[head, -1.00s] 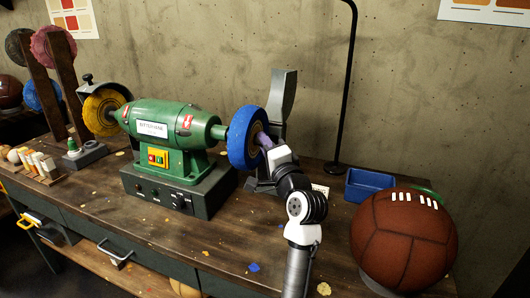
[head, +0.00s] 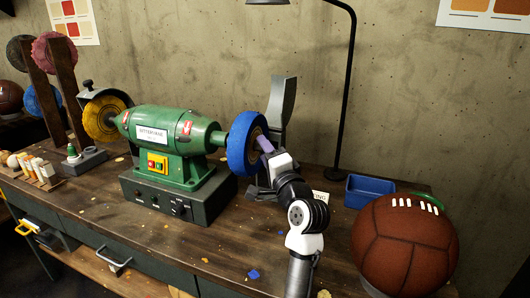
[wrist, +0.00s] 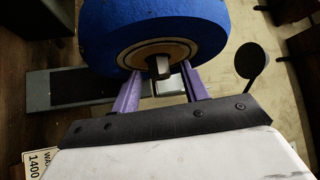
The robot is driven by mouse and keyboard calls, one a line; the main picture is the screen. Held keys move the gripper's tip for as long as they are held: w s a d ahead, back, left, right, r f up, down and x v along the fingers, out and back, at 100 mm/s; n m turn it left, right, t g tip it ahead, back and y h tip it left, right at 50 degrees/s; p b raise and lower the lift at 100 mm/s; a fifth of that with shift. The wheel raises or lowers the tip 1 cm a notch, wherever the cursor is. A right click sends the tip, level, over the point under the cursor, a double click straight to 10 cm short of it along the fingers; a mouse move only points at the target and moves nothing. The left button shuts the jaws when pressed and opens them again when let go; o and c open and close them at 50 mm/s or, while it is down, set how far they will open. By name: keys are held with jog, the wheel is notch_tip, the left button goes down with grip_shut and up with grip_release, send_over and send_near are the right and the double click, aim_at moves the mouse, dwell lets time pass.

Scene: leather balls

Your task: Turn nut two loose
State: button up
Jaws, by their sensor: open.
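A green bench grinder (head: 168,138) stands on the workbench with a yellow wheel (head: 103,118) at the left and a blue wheel (head: 243,145) at the right. The blue wheel fills the top of the wrist view (wrist: 100,25), with a pale hub. A dark nut or shaft end (wrist: 160,66) sticks out of the hub's middle. My gripper (wrist: 161,86) is open, its purple fingers pointing at the hub on either side of the nut, with a gap left and right. In the head view, my gripper (head: 264,143) reaches the wheel's right face and hides the nut.
A grey upright rest (head: 282,105) stands just behind my gripper. A black lamp post (head: 347,90), a blue tray (head: 370,190) and a brown leather ball (head: 404,245) are to the right. A lettered sign (wrist: 38,160) shows low in the wrist view.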

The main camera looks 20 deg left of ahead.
jog(key=b+v, duration=0.2)
jog(key=v, duration=1.1)
jog(key=shift+s, duration=0.1)
